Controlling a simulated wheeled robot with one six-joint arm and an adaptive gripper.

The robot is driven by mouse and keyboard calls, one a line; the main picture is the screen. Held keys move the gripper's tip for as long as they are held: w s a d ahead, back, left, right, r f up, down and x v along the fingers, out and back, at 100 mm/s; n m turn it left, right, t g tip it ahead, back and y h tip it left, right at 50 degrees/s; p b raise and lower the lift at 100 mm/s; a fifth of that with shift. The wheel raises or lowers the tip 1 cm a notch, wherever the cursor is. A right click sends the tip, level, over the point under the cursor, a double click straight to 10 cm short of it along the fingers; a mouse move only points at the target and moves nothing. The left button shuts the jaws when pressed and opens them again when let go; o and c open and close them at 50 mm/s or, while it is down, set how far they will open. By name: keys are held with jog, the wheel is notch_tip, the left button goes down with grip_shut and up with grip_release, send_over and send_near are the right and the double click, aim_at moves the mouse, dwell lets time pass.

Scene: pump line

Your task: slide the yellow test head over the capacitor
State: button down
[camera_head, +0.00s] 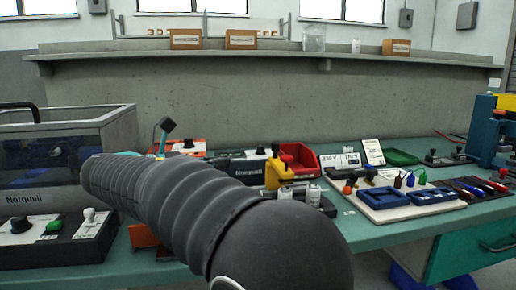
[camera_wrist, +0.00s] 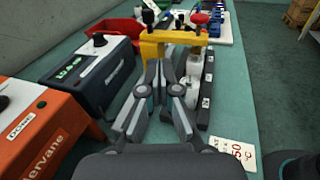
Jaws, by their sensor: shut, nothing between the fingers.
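The yellow test head (camera_head: 280,172) stands on the bench at the middle of the head view, with a dark knob on top. In the wrist view the yellow test head (camera_wrist: 170,40) spans the top of a dark strip, just beyond my fingers. White cylinders, apparently capacitors, stand by it; one capacitor (camera_head: 313,195) shows to its right in the head view. Another pale cylinder (camera_wrist: 168,103) shows beside my right finger. My gripper (camera_wrist: 165,75) is shut and empty, its tips close to the yellow head; contact is unclear. My arm hides the gripper in the head view.
A dark instrument (camera_wrist: 92,68) and an orange one (camera_wrist: 40,125) stand left of my gripper. A red bin (camera_head: 299,157) is behind the yellow head. A pale board with blue trays (camera_head: 433,196) lies right. The bench front edge is close by.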

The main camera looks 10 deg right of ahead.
jog(key=w+d+h, duration=0.1)
jog(key=w+d, duration=0.4)
jog(key=d, duration=0.6)
jog(key=shift+w+r+b, duration=0.25)
jog(key=shift+r+b, duration=0.2)
